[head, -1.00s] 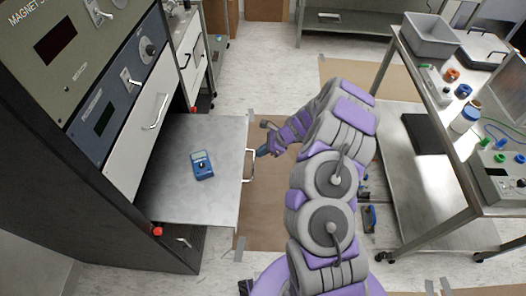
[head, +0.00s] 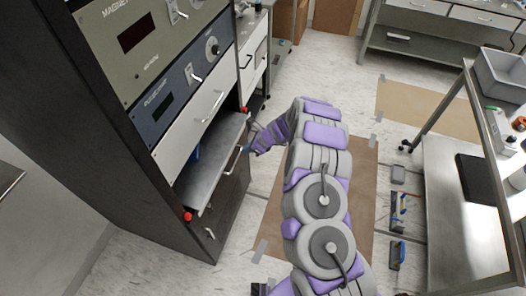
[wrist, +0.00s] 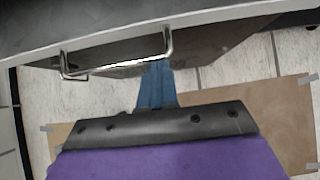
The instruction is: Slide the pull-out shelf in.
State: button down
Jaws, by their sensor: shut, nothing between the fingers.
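The pull-out shelf (head: 214,165) is a grey metal plate that sticks partway out of the dark cabinet, below a white drawer. Its wire handle (head: 233,160) is on the front edge and also shows in the wrist view (wrist: 118,66). My gripper (head: 247,147) is at the far end of the shelf front, by the handle. In the wrist view my blue fingers (wrist: 157,82) are shut and empty, with tips close to the handle's right end; I cannot tell whether they touch. A blue meter (head: 196,153) on the shelf is mostly hidden under the drawer.
The dark cabinet (head: 80,130) carries instrument panels above the shelf. A metal cart (head: 440,200) stands at the right. Brown floor mats (head: 350,185) lie between them, with small items on the floor beside the cart.

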jog(key=a, duration=0.2)
jog(key=w+a, duration=0.1)
jog(key=a, duration=0.2)
jog(key=shift+w+p, duration=0.15)
jog(key=shift+p, duration=0.15)
jog(key=shift+a, duration=0.4)
jog(key=shift+d, duration=0.2)
jog(key=shift+d, duration=0.35)
jog(key=p, duration=0.3)
send_near(233, 148)
jog(key=d+r, duration=0.2)
jog(key=d, duration=0.1)
jog(key=s+d, duration=0.1)
jog(key=d, duration=0.1)
jog(key=shift+s+r, duration=0.15)
jog(key=shift+r, duration=0.25)
jog(key=shift+a, duration=0.1)
